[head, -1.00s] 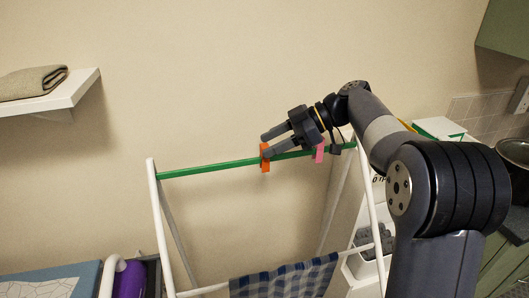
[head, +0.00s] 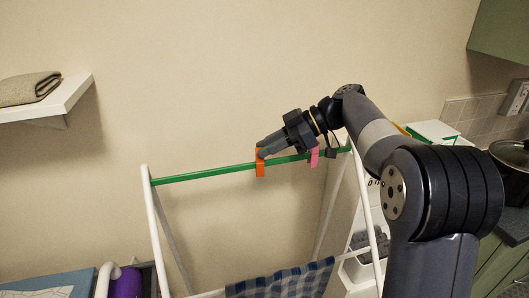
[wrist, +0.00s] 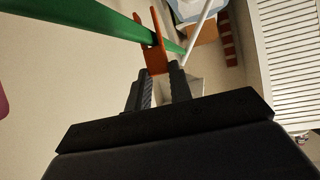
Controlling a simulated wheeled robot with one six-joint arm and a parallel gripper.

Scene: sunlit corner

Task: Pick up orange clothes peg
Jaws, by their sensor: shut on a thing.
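The orange clothes peg (head: 260,164) sits on the green top rail (head: 205,174) of a white drying rack. In the wrist view the peg (wrist: 156,56) straddles the green rail (wrist: 95,17), with its lower end between my fingertips. My gripper (head: 264,150) reaches in from the right and is shut on the peg; the fingers (wrist: 157,75) stand a little apart around it in the wrist view. The peg is still at the rail. The exact contact is partly hidden by the fingers.
A pink peg (head: 315,156) hangs on the same rail, under my wrist. A blue checked cloth (head: 280,282) hangs lower on the rack. A white shelf (head: 48,105) with a folded cloth (head: 28,88) is on the left wall. The wall behind the rail is bare.

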